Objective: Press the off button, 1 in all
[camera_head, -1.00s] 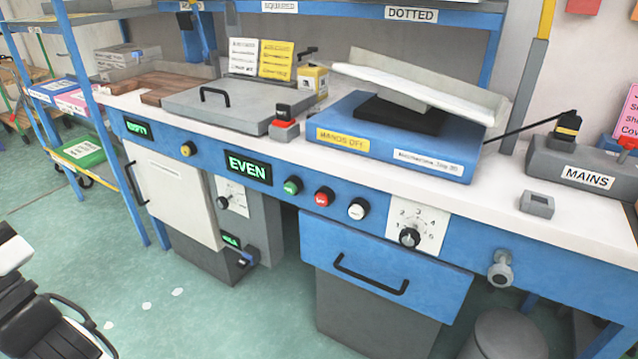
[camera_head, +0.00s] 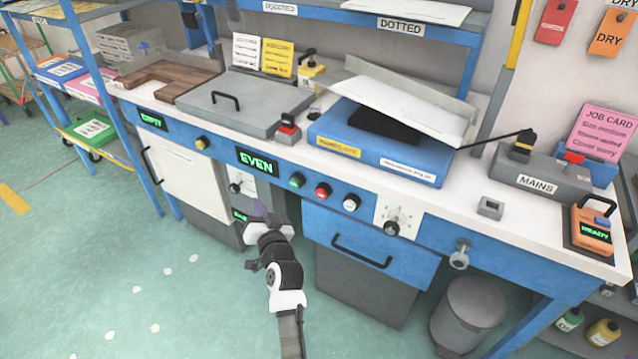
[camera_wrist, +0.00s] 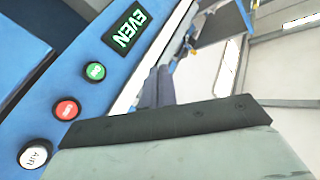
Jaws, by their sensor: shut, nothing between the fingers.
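A row of round buttons sits on the blue front panel of the bench: a green button (camera_head: 297,180), a red button (camera_head: 323,191) and a white button (camera_head: 351,202). The wrist view also shows the green (camera_wrist: 95,71), red (camera_wrist: 66,109) and white (camera_wrist: 35,154) ones at the left; the white one seems to read AIR. The lettering on the red and green ones is too small to read surely. My gripper shows in the wrist view (camera_wrist: 155,88), fingers together and empty, right of the buttons and apart from them. In the head view my arm is in front of the bench, lower left of the buttons.
A lit EVEN display (camera_head: 258,162) is left of the buttons; a dial (camera_head: 392,227) is to their right. A blue drawer with a black handle (camera_head: 362,252) is below. A grey bin (camera_head: 467,313) stands at the right.

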